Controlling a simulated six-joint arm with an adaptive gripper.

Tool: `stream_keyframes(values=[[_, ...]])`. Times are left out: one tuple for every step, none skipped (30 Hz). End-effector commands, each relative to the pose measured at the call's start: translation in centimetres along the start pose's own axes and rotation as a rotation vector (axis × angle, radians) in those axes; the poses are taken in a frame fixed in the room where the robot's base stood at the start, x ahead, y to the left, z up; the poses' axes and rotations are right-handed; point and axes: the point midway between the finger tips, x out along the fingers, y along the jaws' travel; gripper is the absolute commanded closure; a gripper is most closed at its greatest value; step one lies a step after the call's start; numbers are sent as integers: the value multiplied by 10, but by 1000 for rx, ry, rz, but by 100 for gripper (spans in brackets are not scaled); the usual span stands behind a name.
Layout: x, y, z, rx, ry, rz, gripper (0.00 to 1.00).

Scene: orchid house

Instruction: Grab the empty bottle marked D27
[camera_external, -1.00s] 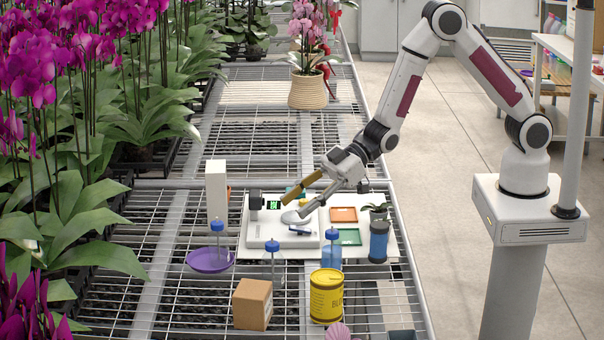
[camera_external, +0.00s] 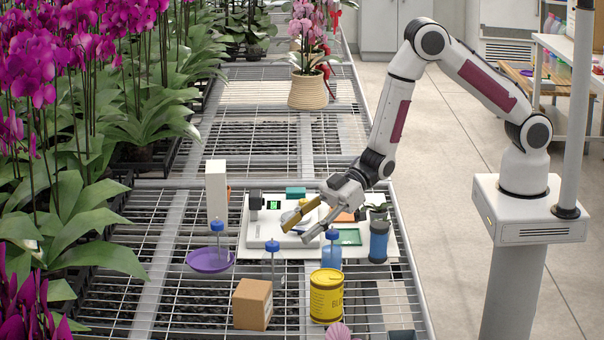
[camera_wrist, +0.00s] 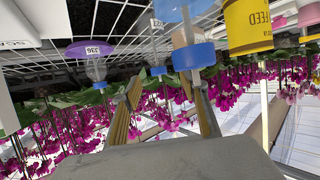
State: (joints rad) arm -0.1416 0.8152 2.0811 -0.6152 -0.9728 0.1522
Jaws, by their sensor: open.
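Three blue-capped bottles stand on the bench. One clear bottle (camera_external: 218,241) is by the purple bowl, a second clear one (camera_external: 273,262) is behind the cardboard box, and a bluish one (camera_external: 331,254) is behind the yellow tin. In the wrist view the left bottle (camera_wrist: 96,70) has a label that seems to read 336. Another label (camera_wrist: 157,22) is too small to read, and I cannot read D27 anywhere. My gripper (camera_external: 297,233) is open and empty, above the front of the white scale, left of the bluish bottle. In the wrist view a large blue cap (camera_wrist: 194,56) is near my right finger.
The purple bowl (camera_external: 206,263), cardboard box (camera_external: 252,304) and yellow tin (camera_external: 326,297) stand around the bottles. The white scale (camera_external: 262,231), a green tray (camera_external: 348,237) and a dark blue jar (camera_external: 378,243) lie behind. The wire bench to the left front is clear.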

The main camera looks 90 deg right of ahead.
Motion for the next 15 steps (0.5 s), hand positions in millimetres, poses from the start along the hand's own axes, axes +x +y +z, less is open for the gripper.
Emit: stream_keyframes(values=[[3,0,0,0,0,-1,56],[5,0,0,0,-1,0,56],[8,0,0,0,-1,0,56],[10,0,0,0,0,0,56],[13,0,0,0,0,0,56],[16,0,0,0,0,-1,56],[17,0,0,0,0,-1,56],[19,0,0,0,-1,-1,56],[21,0,0,0,0,-1,56],[22,0,0,0,0,-1,56],[22,0,0,0,0,-1,56],[22,0,0,0,0,-1,56],[23,0,0,0,0,-1,56],[22,0,0,0,0,0,56],[22,0,0,0,0,0,56]])
